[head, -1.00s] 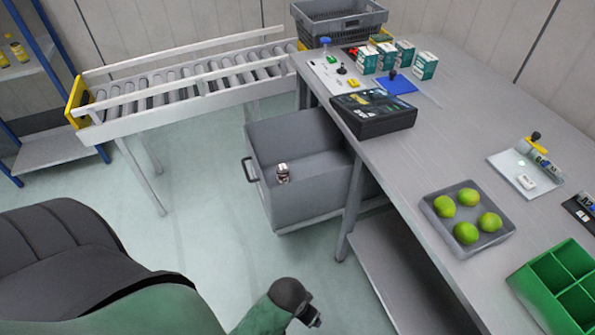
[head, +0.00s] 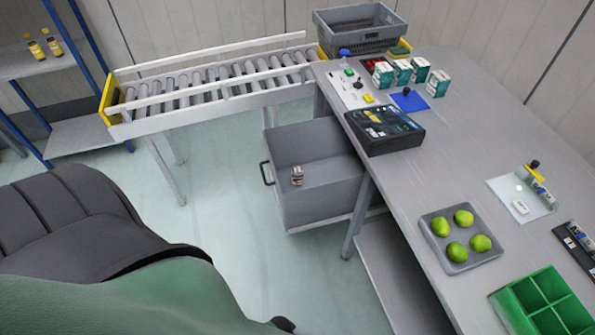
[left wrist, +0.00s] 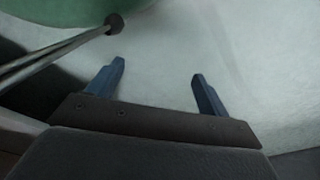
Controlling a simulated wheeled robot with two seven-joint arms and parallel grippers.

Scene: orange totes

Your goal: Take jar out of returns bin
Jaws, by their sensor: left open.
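The jar (head: 297,175) is small, with a reddish-brown and white look, and stands in the grey returns bin (head: 322,205) under the left end of the workbench. The bin is open at the top and stands out from below the bench, with a dark handle on its left side. My left gripper (left wrist: 158,85) shows in the left wrist view with its two blue fingers wide apart and nothing between them, over pale floor. My right gripper is in neither view.
The workbench (head: 450,135) carries a black box (head: 384,130), a tray of green fruit (head: 440,243), a green divided box (head: 520,310) and several white-green cartons. A roller conveyor (head: 215,85) runs left from the bench. Open floor lies in front of the bin.

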